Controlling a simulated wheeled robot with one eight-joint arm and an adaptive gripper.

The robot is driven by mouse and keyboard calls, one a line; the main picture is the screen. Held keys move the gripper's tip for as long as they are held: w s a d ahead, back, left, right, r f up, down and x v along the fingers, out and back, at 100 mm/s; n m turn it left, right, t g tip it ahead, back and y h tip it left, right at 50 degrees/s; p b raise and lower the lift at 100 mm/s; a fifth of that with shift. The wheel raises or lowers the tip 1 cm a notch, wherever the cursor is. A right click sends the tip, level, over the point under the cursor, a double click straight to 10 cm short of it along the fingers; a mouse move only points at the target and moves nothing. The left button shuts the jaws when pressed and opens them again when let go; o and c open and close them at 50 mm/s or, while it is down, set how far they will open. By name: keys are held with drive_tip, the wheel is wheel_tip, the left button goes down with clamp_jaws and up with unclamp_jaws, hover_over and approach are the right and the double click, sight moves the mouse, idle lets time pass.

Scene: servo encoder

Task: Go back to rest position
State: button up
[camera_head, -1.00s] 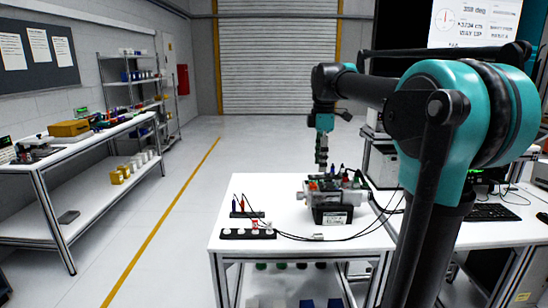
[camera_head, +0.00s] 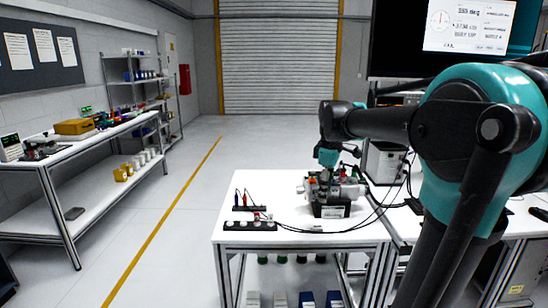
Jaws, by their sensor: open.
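My gripper (camera_head: 329,165) is at the end of my dark and teal arm, which reaches in from the right. It is over the back part of the white table (camera_head: 265,190), close to the servo device (camera_head: 333,193) as seen from here. Its fingers are small and hard to make out, and I cannot tell how far they are from the device. I see nothing held in it. The device is a grey unit on a black base with a white label and some red parts.
Black holders (camera_head: 250,226) with small tools and white pieces stand at the table's front left. Black cables run from there to the right-hand bench. A monitor (camera_head: 445,35) hangs upper right. A workbench (camera_head: 80,145) stands left, with open floor between.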

drive_tip(key=s+d+f+m+t, duration=0.1)
drive_tip(key=s+f+m, duration=0.5)
drive_tip(key=s+f, duration=0.3)
drive_tip(key=s+d+f+m+t, duration=0.1)
drive_tip(key=s+f+m, duration=0.5)
drive_tip(key=f, duration=0.7)
drive_tip(key=s+t, duration=0.1)
drive_tip(key=s, duration=0.1)
drive_tip(key=shift+s+d+m, duration=0.3)
drive_tip(key=shift+s+d, duration=0.05)
drive_tip(key=shift+s, duration=0.05)
